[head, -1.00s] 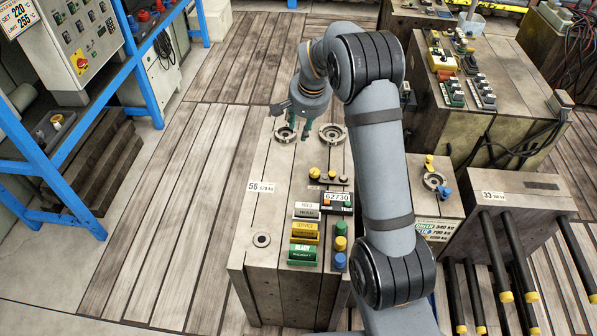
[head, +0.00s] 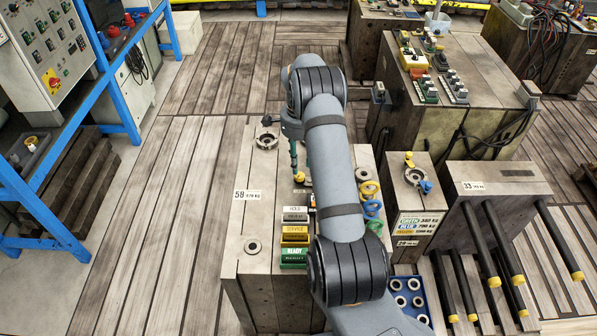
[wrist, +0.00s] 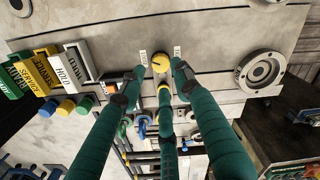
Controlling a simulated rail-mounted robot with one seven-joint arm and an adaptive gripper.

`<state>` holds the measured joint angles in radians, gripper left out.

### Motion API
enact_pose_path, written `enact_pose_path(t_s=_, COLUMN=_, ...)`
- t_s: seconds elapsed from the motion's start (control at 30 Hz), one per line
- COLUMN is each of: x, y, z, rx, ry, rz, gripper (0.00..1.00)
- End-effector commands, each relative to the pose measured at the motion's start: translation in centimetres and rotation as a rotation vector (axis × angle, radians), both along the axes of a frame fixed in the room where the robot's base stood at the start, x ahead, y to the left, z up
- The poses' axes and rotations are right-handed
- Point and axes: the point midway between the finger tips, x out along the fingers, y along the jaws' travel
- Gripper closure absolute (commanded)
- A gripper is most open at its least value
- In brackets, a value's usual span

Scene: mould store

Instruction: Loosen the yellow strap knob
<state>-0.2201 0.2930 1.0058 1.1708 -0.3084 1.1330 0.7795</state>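A round yellow knob (wrist: 160,62) with a dark mark on its face sits on top of the grey mould block (wrist: 215,45), between two small white labels too small to read. It also shows in the head view (head: 299,177), just below my fingertips. My gripper (wrist: 160,70) has green fingers, with one tip left of the knob, one right, and another finger on the near side. In the wrist view gaps show between the side tips and the knob. Whether any finger touches it I cannot tell. In the head view my gripper (head: 295,172) points down at the knob.
Green, yellow and white tags (head: 294,235) stand near the block's front. A metal ring (head: 266,141) lies at its far left. Coloured eye rings (head: 370,190) sit along its right side. A smaller block (head: 415,205) and a blue tray (head: 412,300) are to the right.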

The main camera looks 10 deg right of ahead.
Motion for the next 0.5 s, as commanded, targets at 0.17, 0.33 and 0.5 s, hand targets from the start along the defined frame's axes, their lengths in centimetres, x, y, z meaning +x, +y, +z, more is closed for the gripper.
enact_pose_path(t_s=0.17, x=-0.1, y=-0.1, z=-3.1, rx=0.000, ry=0.002, rz=-0.001, gripper=0.68)
enact_pose_path(t_s=0.33, x=-0.1, y=0.0, z=-5.0, rx=0.001, ry=0.000, rz=0.000, gripper=0.68)
enact_pose_path(t_s=0.5, x=0.0, y=-0.1, z=-5.6, rx=0.000, ry=-0.001, rz=-0.001, gripper=0.68)
